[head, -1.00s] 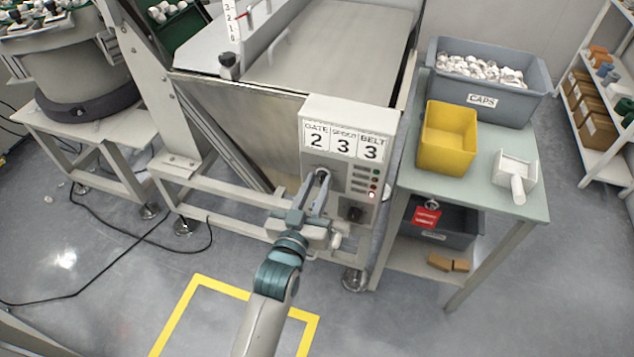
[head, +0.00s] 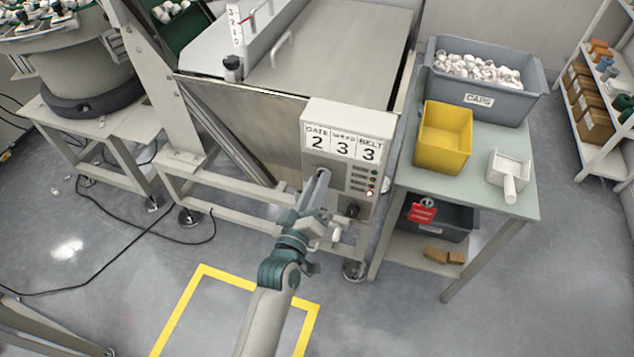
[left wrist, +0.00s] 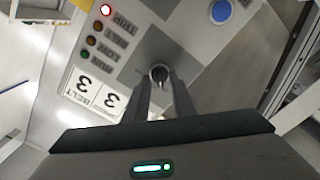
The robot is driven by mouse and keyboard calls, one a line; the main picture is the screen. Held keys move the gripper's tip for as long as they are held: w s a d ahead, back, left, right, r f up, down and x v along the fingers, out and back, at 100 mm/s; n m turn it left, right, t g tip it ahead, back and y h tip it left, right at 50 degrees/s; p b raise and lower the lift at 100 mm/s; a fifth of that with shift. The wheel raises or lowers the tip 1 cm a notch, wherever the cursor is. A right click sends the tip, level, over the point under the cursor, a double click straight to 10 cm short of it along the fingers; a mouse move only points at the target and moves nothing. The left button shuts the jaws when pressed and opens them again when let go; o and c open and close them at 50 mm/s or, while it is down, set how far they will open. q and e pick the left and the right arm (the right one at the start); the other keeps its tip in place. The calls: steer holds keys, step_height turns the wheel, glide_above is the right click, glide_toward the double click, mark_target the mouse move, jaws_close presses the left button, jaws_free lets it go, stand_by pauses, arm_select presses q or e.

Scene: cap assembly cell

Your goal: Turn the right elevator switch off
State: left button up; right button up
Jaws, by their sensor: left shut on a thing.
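The control panel (head: 346,135) is a pale box on the front of the machine, with cards reading 2, 3 and 3. My left gripper (head: 321,178) reaches its face from below, left of the column of lights. In the left wrist view, the left gripper (left wrist: 159,84) is shut on a small dark round knob (left wrist: 158,70) with a light pointer. In the head view the fingers largely hide this knob. A second black knob (head: 352,208) sits lower right on the panel, untouched. My right gripper is not in view.
One bottom panel light (left wrist: 106,10) glows reddish. A blue round button (left wrist: 221,11) is near the held knob. Right of the panel stands a table (head: 470,193) with a yellow bin (head: 445,135), a grey caps crate (head: 480,100) and a white scoop (head: 508,172).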

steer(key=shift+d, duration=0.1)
arm_select(q)
steer(key=o, duration=1)
steer(key=shift+b+v, duration=1.3)
steer(key=shift+v, duration=7.4)
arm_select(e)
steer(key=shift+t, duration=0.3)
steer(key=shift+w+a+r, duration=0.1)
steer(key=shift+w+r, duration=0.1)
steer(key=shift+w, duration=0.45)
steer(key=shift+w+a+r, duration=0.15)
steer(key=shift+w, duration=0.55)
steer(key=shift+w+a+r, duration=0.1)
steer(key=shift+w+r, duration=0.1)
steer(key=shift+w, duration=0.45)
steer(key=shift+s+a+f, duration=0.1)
